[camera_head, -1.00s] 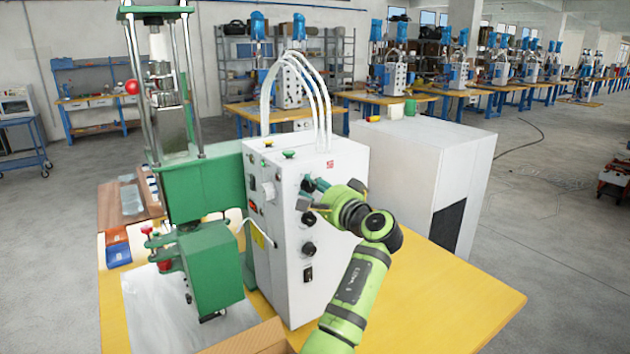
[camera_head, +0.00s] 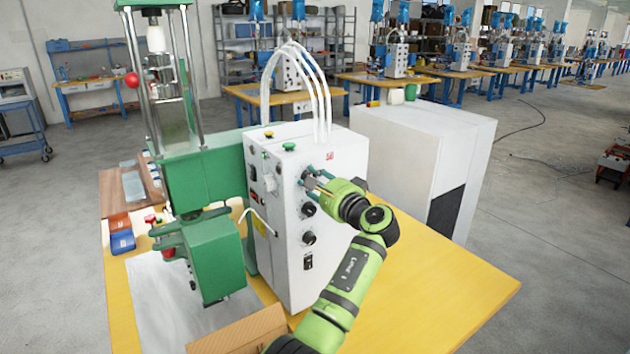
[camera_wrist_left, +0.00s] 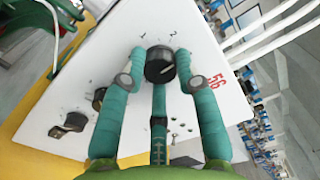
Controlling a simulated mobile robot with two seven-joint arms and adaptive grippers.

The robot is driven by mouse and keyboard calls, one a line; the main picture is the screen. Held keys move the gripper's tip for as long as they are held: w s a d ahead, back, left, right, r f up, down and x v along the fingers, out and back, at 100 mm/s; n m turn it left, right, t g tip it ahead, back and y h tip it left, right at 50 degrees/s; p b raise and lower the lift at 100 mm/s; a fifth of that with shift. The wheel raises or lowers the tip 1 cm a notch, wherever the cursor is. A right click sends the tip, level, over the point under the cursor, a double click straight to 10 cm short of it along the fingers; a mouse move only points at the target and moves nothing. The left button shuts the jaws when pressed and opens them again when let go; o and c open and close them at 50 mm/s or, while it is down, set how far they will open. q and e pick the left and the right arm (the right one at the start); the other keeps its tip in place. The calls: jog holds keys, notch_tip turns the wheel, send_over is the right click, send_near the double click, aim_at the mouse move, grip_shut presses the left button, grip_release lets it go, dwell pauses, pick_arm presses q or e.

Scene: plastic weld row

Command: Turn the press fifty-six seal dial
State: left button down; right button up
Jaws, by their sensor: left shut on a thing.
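The press fifty-six seal dial is a round black knob (camera_wrist_left: 160,66) at the top of the white control box's front panel, between the marks 1 and 2. A red 56 (camera_wrist_left: 217,80) is printed beside it in the left wrist view. My left gripper (camera_wrist_left: 161,62) is shut on this dial, with one teal finger on each side of it. In the head view my green left arm reaches up to the white box (camera_head: 285,250), and the left gripper (camera_head: 309,179) meets the upper panel, mostly hiding the dial. My right gripper is not in view.
Two more black knobs, an upper (camera_head: 308,210) and a lower (camera_head: 309,238), and a switch (camera_head: 307,261) sit below the dial. The green press (camera_head: 205,190) stands left of the box. A large white cabinet (camera_head: 425,150) stands behind right. The yellow tabletop (camera_head: 430,285) is clear at the right.

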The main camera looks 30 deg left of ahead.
pick_arm(q)
jog(key=shift+s+a+f, duration=0.1)
jog(key=shift+f, duration=0.1)
jog(key=c, duration=0.9)
grip_release()
jog(key=shift+s+a+r, duration=0.1)
jog(key=shift+r, duration=0.05)
jog(key=v, duration=1.2)
